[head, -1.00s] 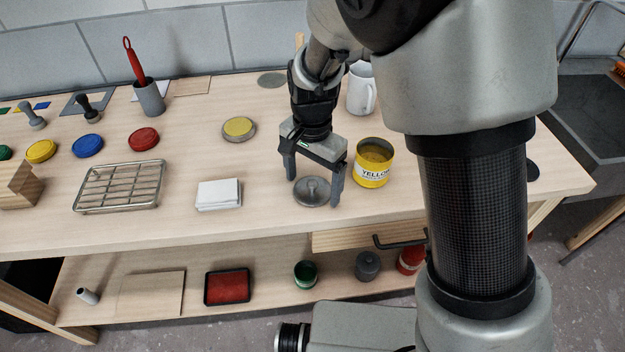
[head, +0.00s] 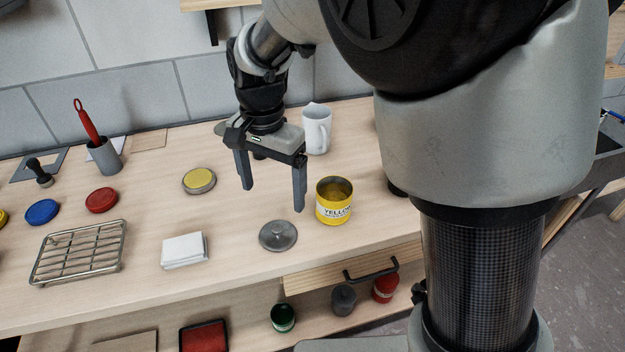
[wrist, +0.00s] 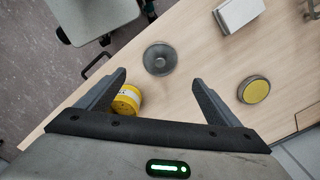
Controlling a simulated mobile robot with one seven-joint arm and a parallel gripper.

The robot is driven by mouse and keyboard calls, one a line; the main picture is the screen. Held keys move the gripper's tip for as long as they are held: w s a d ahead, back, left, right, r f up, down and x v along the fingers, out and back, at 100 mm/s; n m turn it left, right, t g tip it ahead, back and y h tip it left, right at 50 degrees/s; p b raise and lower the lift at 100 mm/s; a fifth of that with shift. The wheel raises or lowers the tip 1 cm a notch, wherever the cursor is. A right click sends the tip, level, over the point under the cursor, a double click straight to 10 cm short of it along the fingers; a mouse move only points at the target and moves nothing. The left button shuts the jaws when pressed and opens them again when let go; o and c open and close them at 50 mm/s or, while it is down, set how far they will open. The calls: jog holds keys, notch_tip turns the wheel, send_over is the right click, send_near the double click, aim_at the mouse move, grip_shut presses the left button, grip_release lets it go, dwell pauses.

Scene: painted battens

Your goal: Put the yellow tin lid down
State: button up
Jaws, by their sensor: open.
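The grey round lid with a knob (head: 278,236) lies flat on the bench, in front of the yellow tin (head: 334,203). The tin stands upright and open at the top, with yellow inside and a label on its side. My gripper (head: 272,198) is open and empty, above the bench and behind the lid, apart from it. In the wrist view the lid (wrist: 159,59) shows beyond the open fingers, and the yellow tin (wrist: 126,101) is partly hidden behind the left finger.
A yellow-topped round pad (head: 199,180) lies behind the cloth. A white mug (head: 316,130) stands behind the tin. A drawer handle (head: 371,270) juts out at the front edge.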

jog(key=s+d+r+n+t, duration=0.2)
jog(key=s+d+r, duration=0.3)
jog(key=d, duration=0.5)
jog(key=s+d+r+n+t, duration=0.3)
jog(key=s+d+r, duration=0.3)
jog(key=s+d, duration=0.3)
jog(key=shift+s+d+n+t, duration=0.2)
jog(key=shift+d+n+t, duration=0.1)
jog(key=shift+d+n, duration=0.25)
jog(key=shift+r, duration=0.15)
notch_tip(320, 180, up, 8)
jog(key=p, duration=0.8)
jog(key=shift+s+r, duration=0.1)
